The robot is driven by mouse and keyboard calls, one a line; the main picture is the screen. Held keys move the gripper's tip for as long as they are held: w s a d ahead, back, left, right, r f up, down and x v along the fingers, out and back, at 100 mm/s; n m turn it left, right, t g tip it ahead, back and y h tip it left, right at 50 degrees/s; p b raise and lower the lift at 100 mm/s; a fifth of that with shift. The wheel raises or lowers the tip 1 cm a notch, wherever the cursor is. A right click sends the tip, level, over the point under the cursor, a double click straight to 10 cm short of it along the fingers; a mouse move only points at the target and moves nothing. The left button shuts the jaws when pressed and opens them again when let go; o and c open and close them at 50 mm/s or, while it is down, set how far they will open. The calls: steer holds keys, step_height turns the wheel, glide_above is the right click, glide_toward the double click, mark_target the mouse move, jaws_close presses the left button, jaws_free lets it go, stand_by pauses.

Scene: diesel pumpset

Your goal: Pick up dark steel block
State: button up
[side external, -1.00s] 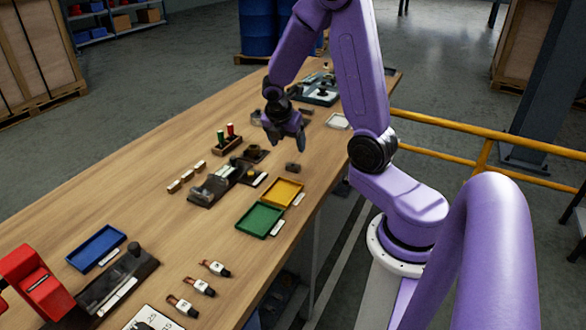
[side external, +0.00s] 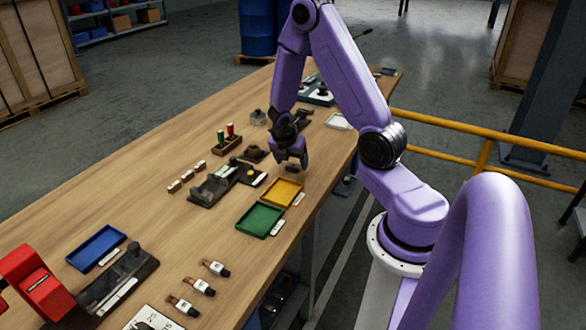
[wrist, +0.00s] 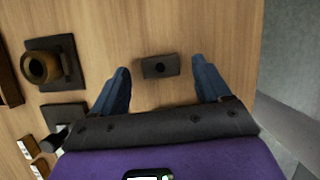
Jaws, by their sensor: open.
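The dark steel block (wrist: 160,66) lies on the wooden table in the wrist view, a small dark rectangle with a round spot on its top. In the side view the block (side external: 292,169) shows just below my gripper, partly hidden by it. My gripper (side external: 291,160) is open and points down over the block. In the wrist view its two blue fingers (wrist: 163,80) stand apart, one to each side of the block, with gaps on both sides. The block is not held.
A yellow tray (side external: 283,193) and a green tray (side external: 259,220) lie close in front of the block. A dark fixture (side external: 213,186) stands to the left. In the wrist view, a brown ring on a dark base (wrist: 45,67) is at left, and the table's edge (wrist: 259,70) is at right.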

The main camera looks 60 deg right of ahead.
mark_target(292, 166)
steer(key=shift+x, duration=0.75)
steer(key=c, duration=1.3)
steer(key=shift+o, duration=0.2)
steer(key=shift+r, duration=0.1)
step_height(292, 166, up, 10)
